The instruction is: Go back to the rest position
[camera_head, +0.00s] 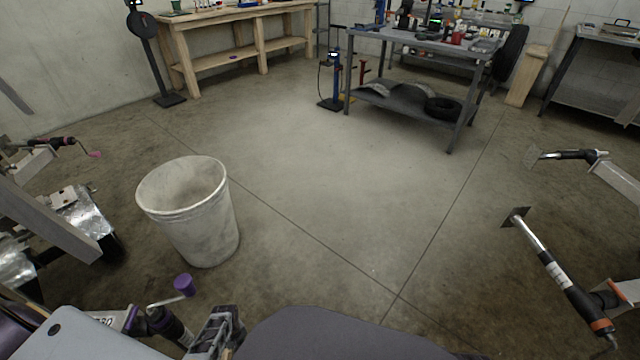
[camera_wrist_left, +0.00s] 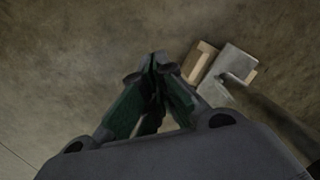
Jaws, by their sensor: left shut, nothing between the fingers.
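My left gripper (camera_head: 218,322) is at the bottom of the head view, left of centre, low over the concrete floor. In the left wrist view its two dark green fingers (camera_wrist_left: 155,66) meet at the tips, shut and with nothing between them. My right gripper does not show in either view.
A white bucket (camera_head: 188,215) stands on the floor ahead of my left gripper. A purple-ended crank handle (camera_head: 183,286) is close beside it. Handled tools (camera_head: 560,275) jut in at right. A grey workbench (camera_head: 425,42) stands farther back. The middle floor is clear.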

